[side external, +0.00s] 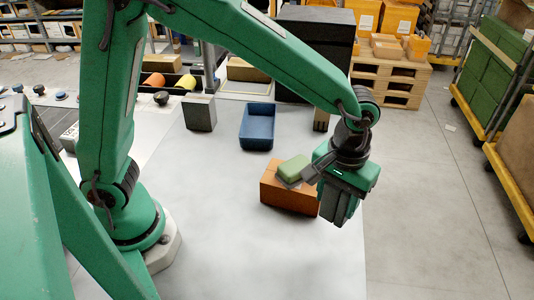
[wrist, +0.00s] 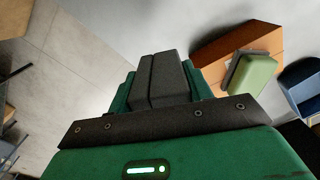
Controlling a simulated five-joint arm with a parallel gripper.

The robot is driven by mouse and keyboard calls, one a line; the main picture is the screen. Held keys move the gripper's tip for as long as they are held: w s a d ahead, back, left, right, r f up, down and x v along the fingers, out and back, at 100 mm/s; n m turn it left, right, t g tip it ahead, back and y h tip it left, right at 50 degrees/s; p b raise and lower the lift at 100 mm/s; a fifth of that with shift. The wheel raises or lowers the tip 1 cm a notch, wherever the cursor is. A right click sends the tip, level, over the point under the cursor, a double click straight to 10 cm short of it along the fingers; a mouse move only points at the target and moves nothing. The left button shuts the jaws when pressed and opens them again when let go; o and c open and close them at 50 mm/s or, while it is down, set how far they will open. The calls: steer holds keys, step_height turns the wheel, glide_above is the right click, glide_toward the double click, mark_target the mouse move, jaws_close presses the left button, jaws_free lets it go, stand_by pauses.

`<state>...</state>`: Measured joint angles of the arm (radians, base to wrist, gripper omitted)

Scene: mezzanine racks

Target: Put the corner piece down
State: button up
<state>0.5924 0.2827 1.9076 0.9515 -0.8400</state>
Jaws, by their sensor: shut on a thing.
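My gripper (side external: 340,208) is at the right end of the arm, in front of and to the right of an orange-brown box, pointing down. In the wrist view its fingers (wrist: 160,65) are closed together, dark grey slabs side by side with green parts outside them. The corner piece is held between them, but I cannot separate its outline from the dark fingers. The orange-brown box (side external: 284,195) stands on the grey table, and also shows in the wrist view (wrist: 212,60). A green block with a dark underside (side external: 293,168) lies on top of it.
A blue open bin (side external: 257,138) stands behind the box on the table (side external: 225,225). A dark grey block (side external: 199,113) is left of the bin. The table's right edge is close to my gripper, with floor beyond. The table front is clear.

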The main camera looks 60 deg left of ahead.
steer(key=s+d+f+m, duration=0.1)
steer(key=s+d+m, duration=0.25)
steer(key=s, duration=0.65)
steer(key=shift+n, duration=0.35)
steer(key=shift+d+f, duration=0.2)
steer(key=shift+f, duration=1.9)
steer(key=shift+d+f, duration=0.2)
steer(key=shift+f, duration=1.85)
steer(key=shift+f, duration=0.15)
steer(key=o, duration=0.9)
steer(key=shift+o, duration=0.2)
step_height(320, 180, up, 12)
steer(key=shift+r, duration=0.2)
